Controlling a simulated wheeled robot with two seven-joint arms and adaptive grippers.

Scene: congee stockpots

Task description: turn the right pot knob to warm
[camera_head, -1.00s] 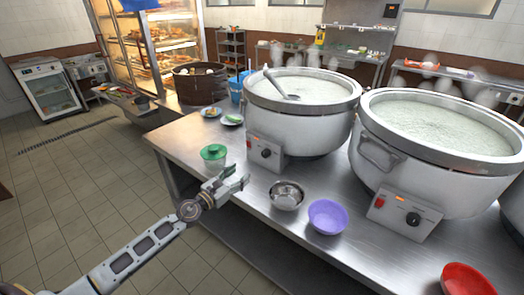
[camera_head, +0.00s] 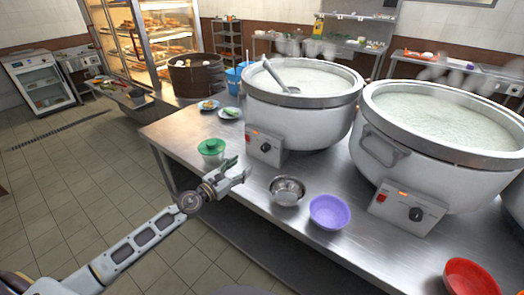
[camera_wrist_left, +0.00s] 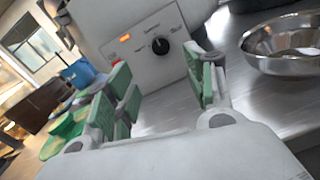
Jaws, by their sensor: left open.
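The right pot (camera_head: 420,165) is a big steel pot of white congee. Its control box carries a black knob (camera_head: 416,214), a red switch and an orange light. The left pot (camera_head: 300,125) has a similar box with a black knob (camera_head: 265,147). My left gripper (camera_head: 238,171) is open and empty, over the table's front edge, left of the steel bowl and apart from both knobs. In the left wrist view, the left pot's knob (camera_wrist_left: 160,46) shows beyond and between the open green-padded fingers (camera_wrist_left: 160,78). The right knob's setting is too small to read. My right gripper is out of view.
A steel bowl (camera_head: 287,190), a purple bowl (camera_head: 330,212) and a red bowl (camera_head: 471,278) stand along the table's front. Bare tabletop (camera_head: 385,255) lies before the right pot.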

